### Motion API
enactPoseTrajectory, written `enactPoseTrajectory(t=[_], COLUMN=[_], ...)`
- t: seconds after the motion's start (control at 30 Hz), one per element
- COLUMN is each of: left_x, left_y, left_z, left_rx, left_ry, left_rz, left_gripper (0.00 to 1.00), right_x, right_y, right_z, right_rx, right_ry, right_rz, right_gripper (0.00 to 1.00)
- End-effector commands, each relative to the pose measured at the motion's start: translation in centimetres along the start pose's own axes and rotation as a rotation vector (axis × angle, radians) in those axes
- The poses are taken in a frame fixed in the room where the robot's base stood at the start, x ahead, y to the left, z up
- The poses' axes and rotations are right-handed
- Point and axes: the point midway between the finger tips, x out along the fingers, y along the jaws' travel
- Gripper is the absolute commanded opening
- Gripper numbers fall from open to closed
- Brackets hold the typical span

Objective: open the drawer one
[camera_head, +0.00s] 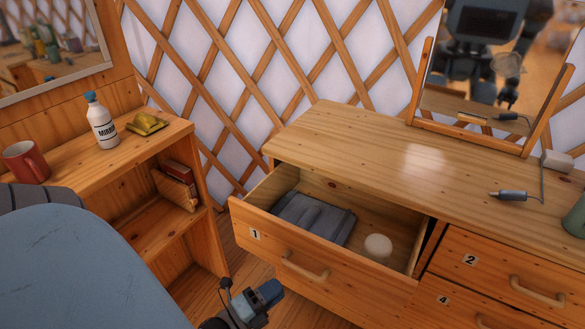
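Drawer one (330,268), marked "1", is pulled out of the wooden dresser (350,135), so its inside shows. It holds a dark grey flat item (314,218) and a round white object (378,246). Its light wooden handle (304,268) is on the front face. My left gripper (262,298) is at the bottom of the head view, below and left of the handle and apart from it in the picture. Its fingers are too small and dark to tell open from shut. My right gripper is not directly in view.
Drawers two (478,262) and four (450,306) are shut at the right. A mirror (475,70) and a corded tool (512,196) are on the dresser top. A shelf unit (198,143) at left holds a red mug (27,162) and bottle (103,122).

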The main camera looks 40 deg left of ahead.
Motion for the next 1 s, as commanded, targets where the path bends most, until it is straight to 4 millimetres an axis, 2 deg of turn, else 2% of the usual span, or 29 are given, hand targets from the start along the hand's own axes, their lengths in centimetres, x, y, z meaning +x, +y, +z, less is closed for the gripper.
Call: enactPoseTrajectory(t=[0.1,0.33,1.0], left_x=[-2.6,-5.3,-5.7], left_y=[0.0,0.0,0.0], left_z=[-0.1,0.0,0.0], left_rx=[-0.001,-0.001,0.000], left_ry=[-0.001,0.000,0.000], left_rz=[0.004,0.001,-0.001], left_gripper=[0.29,0.29,0.29], right_x=[0.0,0.0,0.0], right_y=[0.0,0.0,0.1], right_z=[0.1,0.1,0.1], right_rx=[-0.001,-0.001,-0.001], right_ry=[-0.002,-0.003,-0.004], right_rz=[0.000,0.001,0.002], right_gripper=[0.43,0.43,0.43])
